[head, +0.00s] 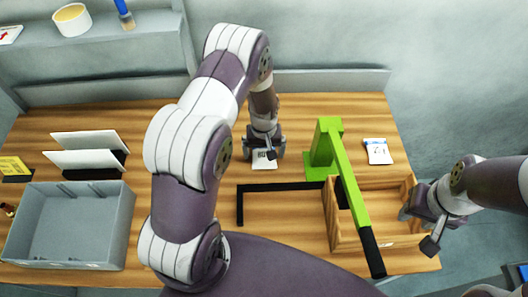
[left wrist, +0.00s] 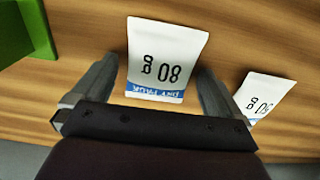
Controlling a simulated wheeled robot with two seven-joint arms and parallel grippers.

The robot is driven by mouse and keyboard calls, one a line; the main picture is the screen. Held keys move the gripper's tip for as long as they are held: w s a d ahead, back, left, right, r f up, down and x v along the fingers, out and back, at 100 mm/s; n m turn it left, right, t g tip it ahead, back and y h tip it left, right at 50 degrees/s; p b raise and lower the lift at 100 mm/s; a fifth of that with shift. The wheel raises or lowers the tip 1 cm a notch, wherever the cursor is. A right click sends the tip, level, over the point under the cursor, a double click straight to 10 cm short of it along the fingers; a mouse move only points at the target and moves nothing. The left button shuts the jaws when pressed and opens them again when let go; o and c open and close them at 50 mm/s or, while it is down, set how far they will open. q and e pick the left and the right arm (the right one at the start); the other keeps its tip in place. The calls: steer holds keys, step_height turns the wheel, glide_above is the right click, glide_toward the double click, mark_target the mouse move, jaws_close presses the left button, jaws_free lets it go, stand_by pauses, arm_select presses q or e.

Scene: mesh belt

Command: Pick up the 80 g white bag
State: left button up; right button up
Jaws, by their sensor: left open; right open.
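A white bag (left wrist: 165,62) marked "80 g", with a blue band along one end, lies flat on the wooden table in the left wrist view. It shows between the two fingers of my left gripper (left wrist: 155,88), which is open and holds nothing. Whether the fingers reach down beside it cannot be told. In the head view my left gripper (head: 265,148) is above this bag (head: 264,164), covering much of it. My right gripper (head: 420,215) is open and empty by the right side of the wooden box.
A second white bag (left wrist: 262,97) lies close by; its number is hard to read. Another bag (head: 378,153) lies right of a green stand (head: 322,150) with a long arm over the wooden box (head: 385,240). A grey bin (head: 65,262) stands at left.

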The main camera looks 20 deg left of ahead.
arm_select(q)
steer(key=c, duration=1.1)
